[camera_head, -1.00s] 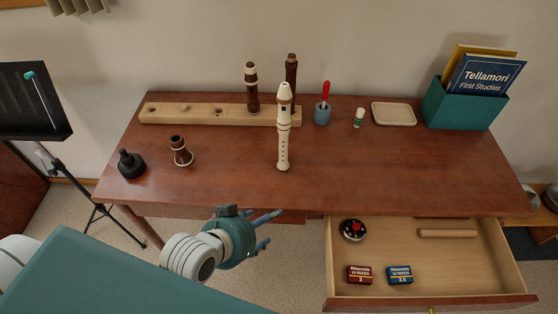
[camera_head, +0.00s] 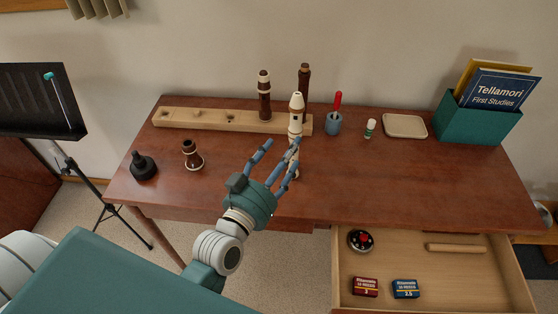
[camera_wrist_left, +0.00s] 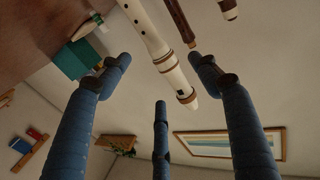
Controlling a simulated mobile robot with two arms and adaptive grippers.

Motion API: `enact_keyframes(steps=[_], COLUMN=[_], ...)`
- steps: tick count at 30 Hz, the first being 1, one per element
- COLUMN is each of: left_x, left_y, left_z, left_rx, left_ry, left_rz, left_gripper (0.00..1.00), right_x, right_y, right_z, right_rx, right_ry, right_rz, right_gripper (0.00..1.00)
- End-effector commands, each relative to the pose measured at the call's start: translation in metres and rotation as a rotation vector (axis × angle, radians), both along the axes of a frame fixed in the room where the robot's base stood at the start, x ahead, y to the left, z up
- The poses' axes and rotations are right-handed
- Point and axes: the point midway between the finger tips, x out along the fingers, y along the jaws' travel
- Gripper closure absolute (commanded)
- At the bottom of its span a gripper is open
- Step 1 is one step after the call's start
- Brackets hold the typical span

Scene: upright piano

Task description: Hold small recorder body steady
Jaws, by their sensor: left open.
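The small cream recorder (camera_head: 297,112) stands upright on the brown table, its lower part partly hidden by my fingers in the head view. My left gripper (camera_head: 281,163) is over the table's front part, fingers spread and open towards the recorder. In the left wrist view the cream recorder (camera_wrist_left: 160,45) shows beyond the open blue fingers of the gripper (camera_wrist_left: 160,72), with nothing held between them. Whether a fingertip touches it I cannot tell. My right gripper is not in view.
Behind stands a wooden rack (camera_head: 200,118) with dark recorder parts (camera_head: 264,95). A dark joint (camera_head: 192,155) and black bottle (camera_head: 143,165) stand left. A blue cup (camera_head: 333,123), green-labelled tube (camera_head: 370,128) and tray (camera_head: 405,126) are right. An open drawer (camera_head: 430,270) juts out front right.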

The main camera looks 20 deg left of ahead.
Motion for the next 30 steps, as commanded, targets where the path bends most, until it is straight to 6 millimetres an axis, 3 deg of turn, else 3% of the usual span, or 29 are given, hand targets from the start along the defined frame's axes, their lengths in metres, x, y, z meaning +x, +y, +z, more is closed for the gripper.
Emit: enact_keyframes(steps=[6, 12, 25, 30], left_x=[0.042, 0.067, 0.077, 0.077], left_y=[-0.004, -0.007, -0.009, -0.009], left_z=[0.002, 0.000, 0.000, 0.000], left_rx=[0.000, 0.002, 0.001, 0.001], left_ry=[-0.001, 0.001, 0.002, 0.002], left_rz=[0.001, 0.000, -0.001, -0.001], left_gripper=[0.37, 0.37, 0.37, 0.69], right_x=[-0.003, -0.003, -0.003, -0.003], right_y=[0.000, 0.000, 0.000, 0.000], right_z=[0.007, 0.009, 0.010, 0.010], right_rx=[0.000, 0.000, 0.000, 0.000], right_ry=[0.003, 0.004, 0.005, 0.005], right_rz=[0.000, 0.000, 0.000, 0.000], right_gripper=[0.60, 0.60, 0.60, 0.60])
